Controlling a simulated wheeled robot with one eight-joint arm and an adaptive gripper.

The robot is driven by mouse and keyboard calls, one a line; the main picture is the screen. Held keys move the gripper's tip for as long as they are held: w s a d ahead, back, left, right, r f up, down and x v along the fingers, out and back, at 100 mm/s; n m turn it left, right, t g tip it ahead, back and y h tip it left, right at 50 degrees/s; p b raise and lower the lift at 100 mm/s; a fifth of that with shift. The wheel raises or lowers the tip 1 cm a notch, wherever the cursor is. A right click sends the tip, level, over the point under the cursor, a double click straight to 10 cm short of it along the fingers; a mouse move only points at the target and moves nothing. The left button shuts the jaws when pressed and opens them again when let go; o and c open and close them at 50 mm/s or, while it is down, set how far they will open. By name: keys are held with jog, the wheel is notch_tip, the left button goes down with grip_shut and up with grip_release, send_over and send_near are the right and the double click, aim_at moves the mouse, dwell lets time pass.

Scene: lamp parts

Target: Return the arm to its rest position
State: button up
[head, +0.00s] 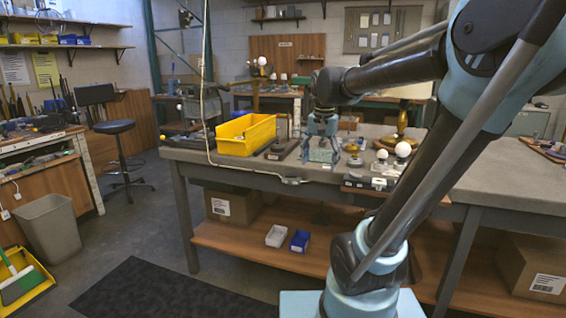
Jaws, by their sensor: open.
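My gripper (322,136) points down over the grey workbench (480,190), near its front edge. Its light-blue fingers are apart, and I see nothing held. A pale greenish block (321,156) lies just below the fingers; I cannot tell whether they touch it. My arm rises from the lower middle, bends high at the right and reaches back left to the gripper. White round bulbs (403,150) stand to the right of the gripper. A brass lamp part (402,128) stands behind them, partly covered by my arm.
A yellow bin (246,136) and a dark tray (281,150) are left of the gripper. A cable (204,90) hangs down at the bench's left side. A stool (114,127) and grey waste bin (50,228) stand left. Open floor lies between.

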jog(key=s+d+f+n, duration=0.2)
jog(key=s+d+f, duration=0.1)
jog(key=s+f, duration=0.5)
jog(key=s+d+f+n+t, duration=0.1)
jog(key=s+d+f+n, duration=0.2)
jog(key=s+f, duration=0.5)
jog(key=shift+d+f, duration=0.5)
jog(key=shift+f, duration=0.05)
